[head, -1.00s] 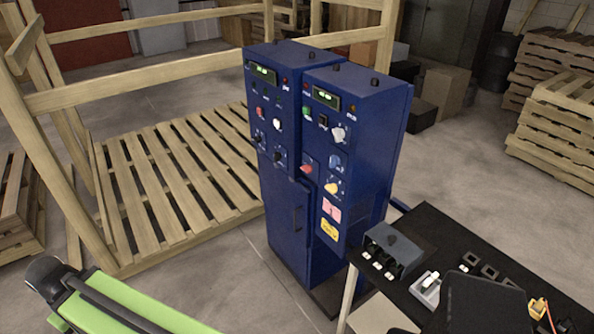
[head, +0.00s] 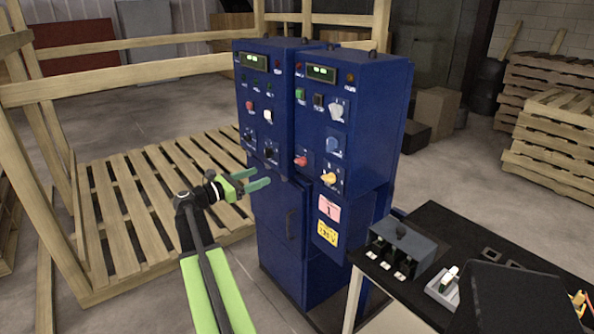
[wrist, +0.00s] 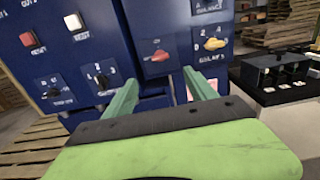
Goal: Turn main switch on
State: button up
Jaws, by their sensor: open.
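The blue control cabinet (head: 281,215) stands ahead with two panels of buttons and rotary knobs. I cannot read which control is labelled as the main switch. A red rotary knob (head: 301,161) sits low between the panels; it also shows in the wrist view (wrist: 159,56). A yellow knob (head: 329,178) is to its right, and black knobs (head: 269,151) are to its left. My gripper (head: 264,179) is open and empty, left of and below the red knob in the head view. In the wrist view its fingertips (wrist: 160,78) point just below the red knob, apart from it.
A black table (head: 436,226) with a grey switch box (head: 402,249) stands at the cabinet's right. A wooden pallet frame (head: 150,190) lies to the left. Stacked pallets (head: 550,140) stand at the back right. A cabinet door handle (head: 291,224) sticks out below the knobs.

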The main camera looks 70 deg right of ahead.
aim_at(298, 162)
jog(key=x, duration=1.7)
jog(key=shift+d, duration=0.1)
